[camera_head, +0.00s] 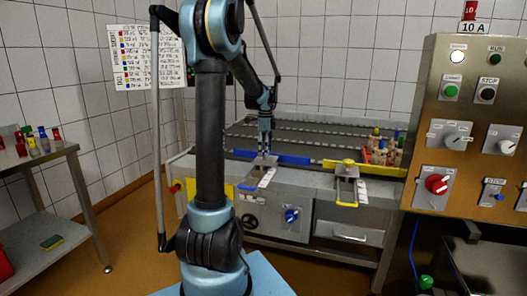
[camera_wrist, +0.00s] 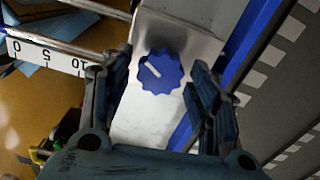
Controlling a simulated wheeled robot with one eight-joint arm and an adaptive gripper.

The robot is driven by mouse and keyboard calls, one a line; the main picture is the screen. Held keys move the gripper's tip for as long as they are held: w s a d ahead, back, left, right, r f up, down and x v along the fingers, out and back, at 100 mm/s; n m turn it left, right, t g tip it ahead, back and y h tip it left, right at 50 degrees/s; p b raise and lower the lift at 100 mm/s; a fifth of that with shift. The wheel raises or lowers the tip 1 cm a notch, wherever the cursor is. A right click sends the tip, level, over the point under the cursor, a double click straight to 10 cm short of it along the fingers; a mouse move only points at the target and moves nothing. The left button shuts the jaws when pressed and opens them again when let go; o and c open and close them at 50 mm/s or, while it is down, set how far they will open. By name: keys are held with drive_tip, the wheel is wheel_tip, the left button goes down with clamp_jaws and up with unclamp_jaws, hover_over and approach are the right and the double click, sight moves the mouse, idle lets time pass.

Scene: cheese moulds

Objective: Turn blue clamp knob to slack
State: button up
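The blue clamp knob (camera_wrist: 160,72) has a scalloped edge and a white pointer line that slants toward the upper left in the wrist view. It sits on a pale metal bracket (camera_wrist: 145,125). My gripper (camera_wrist: 154,76) is open, with one dark finger left of the knob and one right of it. Gaps show between the fingers and the knob. In the head view my gripper (camera_head: 265,148) points down over the bracket by the blue rail (camera_head: 292,160), and hides the knob there. I cannot read slack markings by the knob.
A ruler scale (camera_wrist: 45,55) lies left of the knob. A yellow rail (camera_head: 375,170) with a yellow knob (camera_head: 348,162) stands to the right. Another blue knob (camera_head: 291,215) is on the front panel. A control panel (camera_head: 470,110) stands far right; a side table (camera_head: 40,160) is left.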

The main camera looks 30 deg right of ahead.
drive_tip(key=c, duration=0.6)
drive_tip(key=shift+a, duration=0.1)
drive_tip(key=shift+c, duration=0.2)
drive_tip(key=shift+n, duration=0.4)
drive_tip(key=n, duration=0.4)
drive_tip(key=shift+n, duration=0.4)
drive_tip(key=n, duration=0.6)
drive_tip(key=shift+w, duration=0.15)
drive_tip(key=n, duration=0.6)
drive_tip(key=shift+n, duration=0.4)
drive_tip(key=n, duration=0.5)
drive_tip(key=shift+w+n, duration=0.1)
drive_tip(key=shift+n, duration=0.2)
